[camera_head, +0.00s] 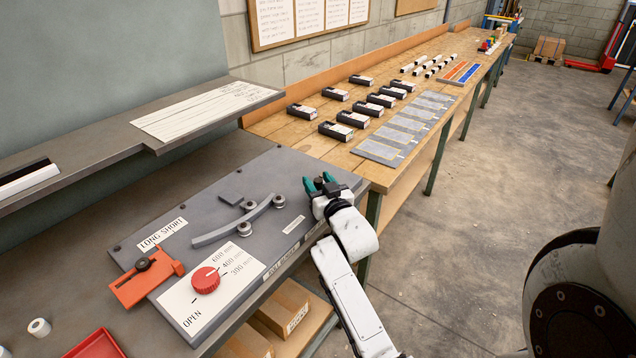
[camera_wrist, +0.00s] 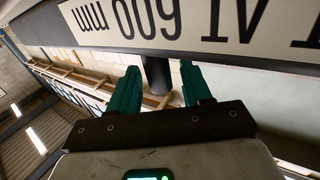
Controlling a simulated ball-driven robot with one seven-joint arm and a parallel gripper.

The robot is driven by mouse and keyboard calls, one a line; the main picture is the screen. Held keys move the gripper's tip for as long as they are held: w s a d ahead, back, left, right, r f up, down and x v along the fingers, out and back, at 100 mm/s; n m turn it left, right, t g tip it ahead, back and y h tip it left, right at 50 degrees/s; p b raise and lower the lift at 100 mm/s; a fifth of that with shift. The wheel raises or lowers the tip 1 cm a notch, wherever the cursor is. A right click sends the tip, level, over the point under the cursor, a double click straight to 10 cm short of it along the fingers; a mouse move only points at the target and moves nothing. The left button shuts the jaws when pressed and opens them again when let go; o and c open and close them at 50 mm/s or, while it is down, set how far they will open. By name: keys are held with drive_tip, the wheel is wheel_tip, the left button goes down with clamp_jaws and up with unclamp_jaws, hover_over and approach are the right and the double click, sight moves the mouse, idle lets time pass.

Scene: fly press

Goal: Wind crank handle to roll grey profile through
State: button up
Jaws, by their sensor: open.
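The grey profile, a curved bar (camera_head: 232,221), lies among several small round rollers (camera_head: 280,201) on the grey machine plate. My gripper (camera_head: 319,182), with teal fingers, is at the plate's right end, right of the profile and apart from it. In the wrist view the two fingers (camera_wrist: 157,88) are open, and a dark upright cylinder (camera_wrist: 157,75) stands between and beyond them. I cannot tell whether it is the crank handle or whether the fingers touch it. No crank handle is clearly visible in the head view; my gripper and arm cover that corner.
A red knob (camera_head: 206,280) sits on a white dial plate marked OPEN and lengths in mm. An orange-red slide (camera_head: 147,279) is beside the LONG SHORT label. A wooden bench (camera_head: 350,163) with black boxes and grey cards extends behind.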

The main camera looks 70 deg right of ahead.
drive_tip(key=shift+w+d, duration=0.15)
clamp_jaws()
idle(0.4)
